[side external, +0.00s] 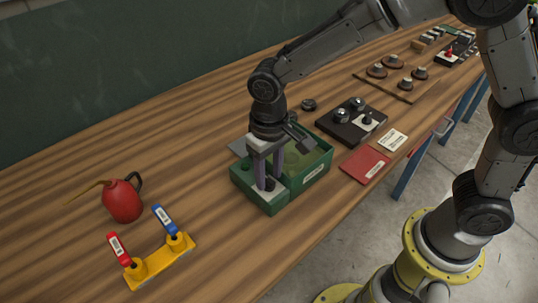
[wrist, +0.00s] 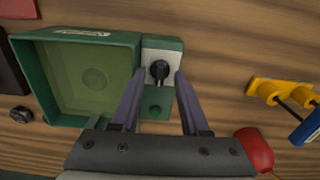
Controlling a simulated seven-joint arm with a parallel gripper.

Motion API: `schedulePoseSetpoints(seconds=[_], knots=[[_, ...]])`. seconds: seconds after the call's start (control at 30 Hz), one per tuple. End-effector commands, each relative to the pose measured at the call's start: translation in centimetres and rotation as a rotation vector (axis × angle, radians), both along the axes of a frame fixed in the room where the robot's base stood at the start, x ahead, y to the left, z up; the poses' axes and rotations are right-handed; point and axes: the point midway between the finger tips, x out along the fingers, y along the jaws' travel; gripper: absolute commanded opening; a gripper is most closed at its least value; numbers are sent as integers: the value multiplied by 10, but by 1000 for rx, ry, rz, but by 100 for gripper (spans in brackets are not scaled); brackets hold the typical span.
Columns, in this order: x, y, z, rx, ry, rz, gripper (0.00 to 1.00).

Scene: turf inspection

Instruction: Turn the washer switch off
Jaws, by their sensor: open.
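The washer is a green open-topped box (side external: 297,189) on the wooden bench. It also shows in the wrist view (wrist: 58,36). A small pale switch plate (wrist: 173,46) sits on its end, with a black knob (wrist: 159,71) on it. A round green spot (wrist: 155,110) lies nearer my gripper on the green end section. My gripper (side external: 268,183) points down over this end. Its jaws are open, with one finger on each side of the knob in the wrist view. I cannot tell whether either finger touches it. In the side view the fingers partly hide the plate and knob.
A red can with a long spout (side external: 122,202) and a yellow bracket (side external: 161,262) with red and blue tagged levers stand left. A red booklet (side external: 364,164), a white card (side external: 391,140) and a black control box (side external: 340,128) lie to the right. Bare wood separates the bracket and washer.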

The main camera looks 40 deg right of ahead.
Motion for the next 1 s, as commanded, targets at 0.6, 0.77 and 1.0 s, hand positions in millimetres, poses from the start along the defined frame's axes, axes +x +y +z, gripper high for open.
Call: schedulePoseSetpoints(seconds=[0.6, 0.77, 1.0], knots=[[1, 0, 115, 2, -5, 0, 45], [0, 0, 130, 1, -3, 1, 45], [0, 0, 135, 1, -2, 1, 45]])
